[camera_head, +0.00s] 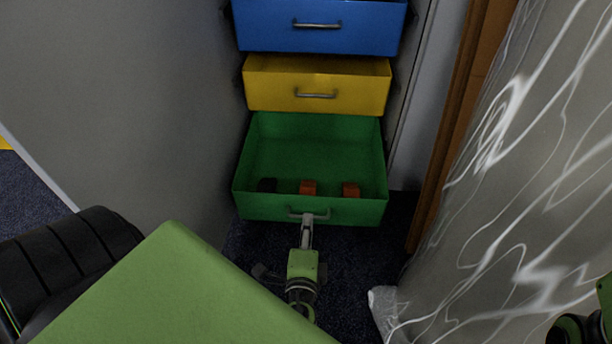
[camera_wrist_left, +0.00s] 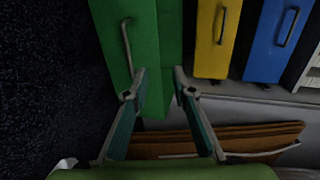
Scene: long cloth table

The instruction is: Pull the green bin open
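The green bin (camera_head: 345,211) is the lowest of three stacked bins and stands pulled out, its inside showing. Its metal handle (camera_head: 322,215) is on the front face; the handle also shows in the left wrist view (camera_wrist_left: 126,42). My left gripper (camera_head: 307,222) is at the handle, reaching from below. In the left wrist view its two fingers (camera_wrist_left: 160,84) are spread apart, with one tip close to the end of the handle. I cannot tell whether that finger touches it. My right gripper cannot be made out.
A grey wall stands left; a patterned cloth (camera_head: 520,190) hangs right.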

